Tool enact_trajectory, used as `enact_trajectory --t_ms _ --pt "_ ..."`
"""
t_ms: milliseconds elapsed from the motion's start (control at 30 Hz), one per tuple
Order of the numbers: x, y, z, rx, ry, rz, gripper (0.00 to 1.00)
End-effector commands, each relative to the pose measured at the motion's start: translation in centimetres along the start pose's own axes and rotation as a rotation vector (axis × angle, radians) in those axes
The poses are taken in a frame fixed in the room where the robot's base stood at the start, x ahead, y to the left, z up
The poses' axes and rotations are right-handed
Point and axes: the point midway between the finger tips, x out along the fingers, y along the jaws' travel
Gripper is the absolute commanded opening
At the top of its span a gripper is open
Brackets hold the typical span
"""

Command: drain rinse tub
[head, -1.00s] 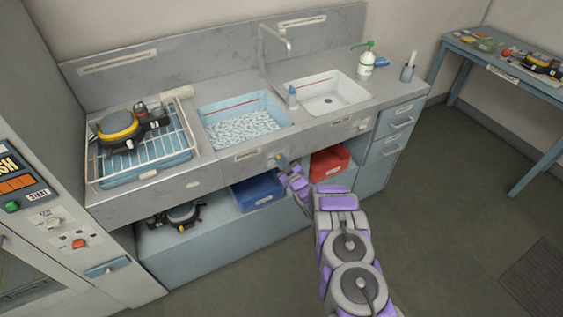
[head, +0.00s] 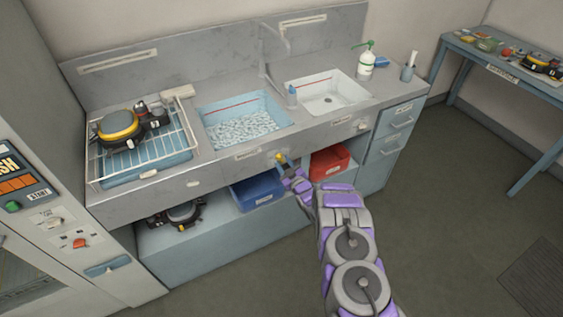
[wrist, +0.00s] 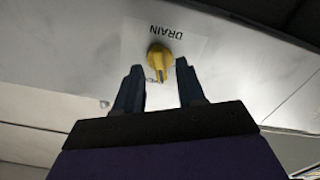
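The rinse tub (head: 244,108) is a pale blue basin set in the counter, with a red line on its inner wall and white, foamy-looking contents below that line. A yellow drain knob (head: 280,157) sits on the counter's front panel below it. In the wrist view the knob (wrist: 163,58) shows under an upside-down "DRAIN" label (wrist: 165,33). My gripper (head: 284,165) is at the knob. In the wrist view my gripper (wrist: 159,72) is open, its two dark fingers apart on either side of the knob's lower part. I see gaps between knob and fingers.
A rack (head: 150,160) holding a yellow-black device stands left. Blue (head: 258,192) and red (head: 328,161) bins sit under the counter.

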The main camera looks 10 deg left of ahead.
Motion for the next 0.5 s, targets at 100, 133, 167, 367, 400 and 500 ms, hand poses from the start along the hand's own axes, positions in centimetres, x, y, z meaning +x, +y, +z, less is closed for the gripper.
enact_trajectory --t_ms 100,133,167,367,400,500 --pt "-2.0 0.0 -0.1 0.004 -0.004 -0.001 0.39" --pt "-2.5 0.0 0.0 0.003 -0.004 -0.001 0.39" --pt "-3.0 0.0 0.0 0.003 -0.005 -0.001 0.39" --pt "-6.7 -0.1 0.1 0.005 -0.007 -0.001 0.39" --pt "-7.5 -0.1 0.0 0.006 -0.005 -0.001 0.39" --pt "-9.6 -0.1 0.1 0.005 -0.007 -0.002 0.39"
